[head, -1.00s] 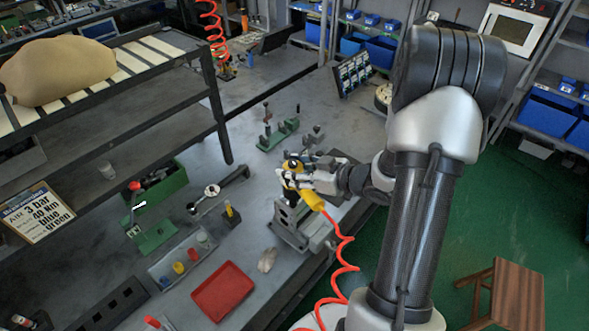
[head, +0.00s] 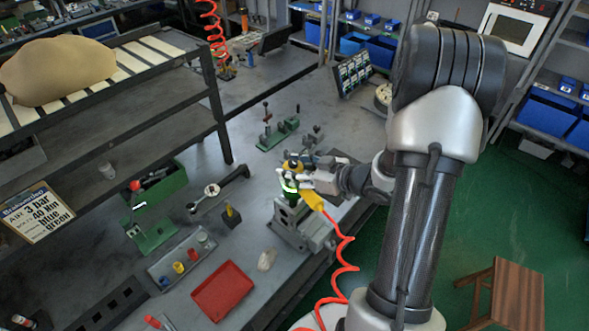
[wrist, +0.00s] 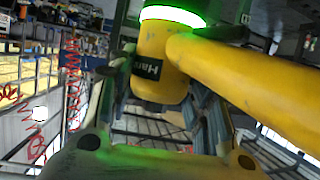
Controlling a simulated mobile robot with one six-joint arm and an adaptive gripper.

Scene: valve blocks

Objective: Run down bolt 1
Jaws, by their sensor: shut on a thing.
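My gripper (head: 306,178) is shut on a yellow tool (head: 313,198) with a coiled red hose, above a grey block in a vise (head: 299,228) at the bench's front edge. In the wrist view the yellow tool (wrist: 163,70) fills the space between the fingers, and its ring (wrist: 172,15) glows green. The green glow also shows beside the gripper in the head view. The tool's working end and bolt 1 are hidden; I cannot tell whether they touch.
A red tray (head: 222,291), a small parts tray (head: 181,260) with coloured cups and a green fixture (head: 152,233) lie to the left. A wooden stool (head: 515,300) stands on the green floor at right.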

